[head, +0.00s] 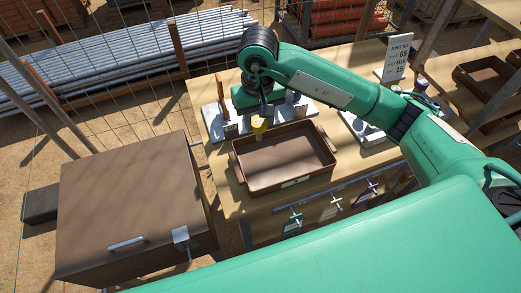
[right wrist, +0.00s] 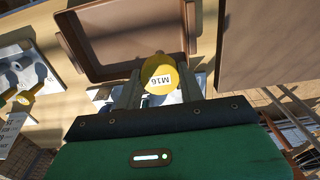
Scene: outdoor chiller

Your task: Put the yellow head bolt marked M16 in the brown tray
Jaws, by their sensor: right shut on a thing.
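The yellow head bolt marked M16 (right wrist: 160,75) is between the fingers of my right gripper (right wrist: 158,88) in the right wrist view, its label facing the camera. In the head view the yellow bolt head (head: 259,125) hangs below my right gripper (head: 262,108), by the far left edge of the brown tray. The gripper is shut on the bolt. The brown tray (head: 290,182) stands on the wooden table, and its inside looks empty. It also shows in the right wrist view (right wrist: 95,73). My left gripper is not in view.
A pale rack (head: 213,122) stands behind the tray. A sign (head: 396,58) and another pale holder (head: 366,132) are to the right. A big brown box (head: 130,205) stands left of the table.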

